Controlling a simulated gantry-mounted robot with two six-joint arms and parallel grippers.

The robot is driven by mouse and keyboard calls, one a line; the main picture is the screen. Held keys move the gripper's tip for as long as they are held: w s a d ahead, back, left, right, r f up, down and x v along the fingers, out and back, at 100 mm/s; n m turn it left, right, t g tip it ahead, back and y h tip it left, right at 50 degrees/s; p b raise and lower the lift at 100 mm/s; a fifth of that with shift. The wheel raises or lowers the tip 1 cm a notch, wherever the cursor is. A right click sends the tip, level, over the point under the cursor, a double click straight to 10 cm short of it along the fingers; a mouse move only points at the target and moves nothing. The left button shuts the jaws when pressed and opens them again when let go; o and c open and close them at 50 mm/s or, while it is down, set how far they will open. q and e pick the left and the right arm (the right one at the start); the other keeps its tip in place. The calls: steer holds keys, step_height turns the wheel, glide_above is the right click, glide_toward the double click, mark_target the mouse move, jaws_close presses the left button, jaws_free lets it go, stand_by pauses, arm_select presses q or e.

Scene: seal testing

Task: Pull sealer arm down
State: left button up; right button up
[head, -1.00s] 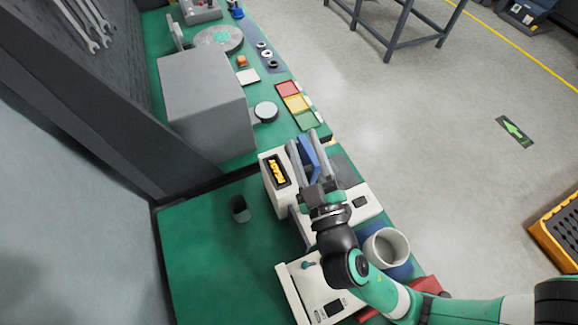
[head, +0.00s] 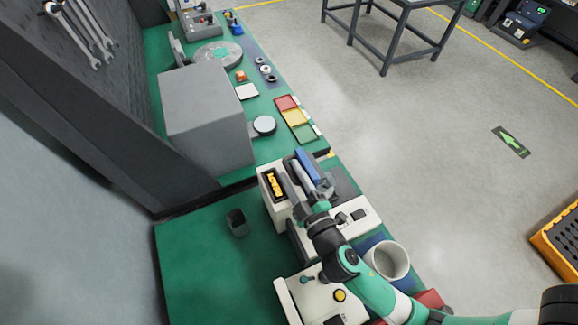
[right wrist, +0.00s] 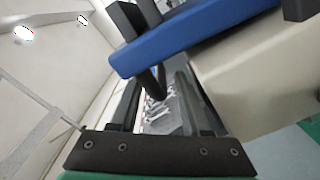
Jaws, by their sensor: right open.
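The sealer (head: 275,190) is a pale boxy machine with a yellow panel in the middle of the head view. Its blue sealer arm (head: 307,166) is raised above the machine's right part. My right gripper (head: 297,184) is open beside the blue arm, with its fingers pointing away from me. In the right wrist view the blue arm (right wrist: 200,35) crosses above and ahead of my open fingers (right wrist: 160,98). A dark rod (right wrist: 154,85) shows between the fingers; I cannot tell whether they touch it. My left gripper is not in view.
A white cup (head: 388,260) and a second white device (head: 322,300) stand near my right arm. A dark holder (head: 238,222) is on the green bench. A grey box (head: 205,115) and coloured trays (head: 294,118) are farther back. Bare green bench lies to the left.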

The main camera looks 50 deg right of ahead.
steer(key=shift+x, duration=0.95)
steer(key=shift+s+d, duration=0.1)
jaws_close()
steer(key=shift+f, duration=0.1)
